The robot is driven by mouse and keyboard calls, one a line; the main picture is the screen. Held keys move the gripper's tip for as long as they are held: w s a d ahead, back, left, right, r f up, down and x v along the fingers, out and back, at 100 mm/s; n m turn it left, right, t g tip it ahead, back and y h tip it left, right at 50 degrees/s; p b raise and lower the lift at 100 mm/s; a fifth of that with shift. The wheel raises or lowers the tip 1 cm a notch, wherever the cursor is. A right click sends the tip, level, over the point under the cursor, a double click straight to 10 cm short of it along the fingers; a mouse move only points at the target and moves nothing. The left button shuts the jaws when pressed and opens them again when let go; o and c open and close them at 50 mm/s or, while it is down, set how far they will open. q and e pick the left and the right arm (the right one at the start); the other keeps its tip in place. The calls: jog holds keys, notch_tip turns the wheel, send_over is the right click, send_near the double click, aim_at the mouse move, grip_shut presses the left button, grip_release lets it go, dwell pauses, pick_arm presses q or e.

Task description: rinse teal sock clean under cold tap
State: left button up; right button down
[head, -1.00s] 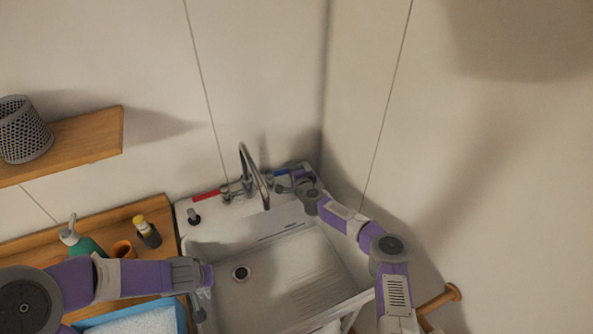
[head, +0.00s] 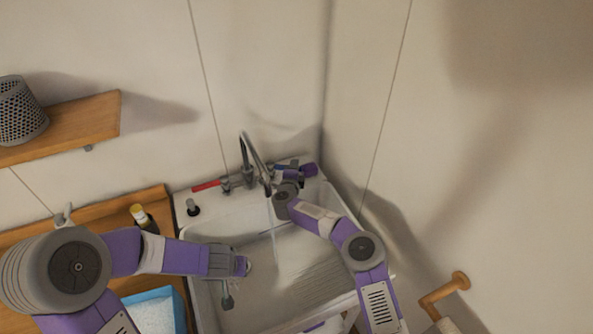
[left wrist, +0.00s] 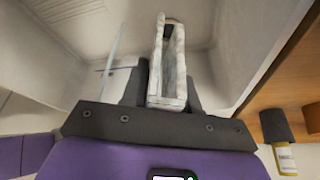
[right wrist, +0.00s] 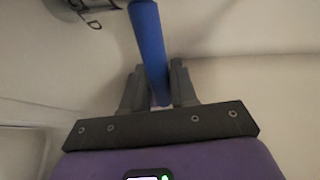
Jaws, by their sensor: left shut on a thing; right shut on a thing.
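My left gripper (head: 248,266) is over the left part of the sink basin, shut on a limp, pale grey cloth (left wrist: 168,65), apparently the sock; little teal shows. A small dark grey-green piece (head: 228,298) is below this gripper; I cannot tell whether it is part of the sock. A thin water stream (head: 274,228) falls from the curved tap (head: 248,150), to the right of the left gripper and apart from it. My right gripper (right wrist: 152,88) is shut on the blue tap lever (right wrist: 148,40), beside the spout. The red lever (head: 206,186) is on the left.
The white sink (head: 212,232) stands in a wall corner. A wooden shelf (head: 85,123) is above. A wooden rail (head: 440,293) is at right.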

dwell(0.3)
jog(key=c, duration=1)
grip_release()
jog(key=shift+p+v, duration=0.45)
jog(key=shift+v, duration=5.6)
